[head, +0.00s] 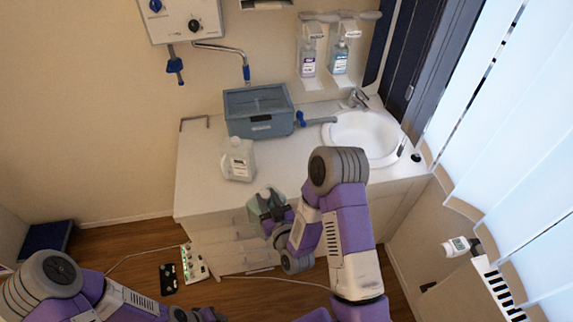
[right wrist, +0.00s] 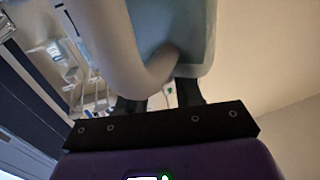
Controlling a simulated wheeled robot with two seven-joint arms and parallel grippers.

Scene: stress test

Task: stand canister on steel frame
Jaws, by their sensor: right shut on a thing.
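My right gripper (head: 272,210) is shut on a pale grey-green canister (head: 258,203), held in front of the counter's front edge. In the right wrist view the canister (right wrist: 190,30) is close above the fingers, and a thick rounded part like a handle (right wrist: 115,45) crosses in front of it. My gripper hides part of the canister in the head view. A thin grey metal frame (head: 195,118), which looks like the steel frame, is at the counter's back left corner. My left arm shows at the lower left, but its gripper is out of view.
A white jug with a label (head: 238,160) stands on the white counter (head: 200,185). Behind it is a blue-grey bin (head: 258,110). A sink (head: 365,135) is at the right, with two wall dispensers above. A power strip (head: 193,263) and cables lie on the floor.

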